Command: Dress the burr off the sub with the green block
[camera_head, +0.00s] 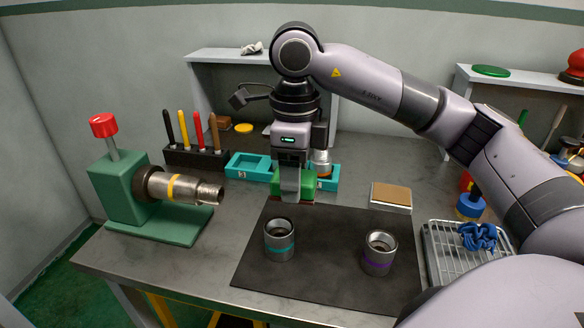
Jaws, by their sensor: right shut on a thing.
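The sub (182,188), a metal pipe piece with a yellow band and a threaded end, lies level in a green vise (120,190) at the left. Its threaded end points right. The burr is too small to make out. My right gripper (291,180) points down and is shut on the green block (309,186), which has a reddish-brown underside. The block is above the back edge of the black mat, right of the sub and apart from it. A finger covers part of the block. My left gripper is not in view.
Two metal collars, teal-banded (279,241) and purple-banded (379,254), stand on the black mat (325,275). Teal trays (250,167) and a marker rack (196,157) stand behind. A brown-topped block (391,196) and a wire rack (450,262) are at right. Bare table lies between vise and mat.

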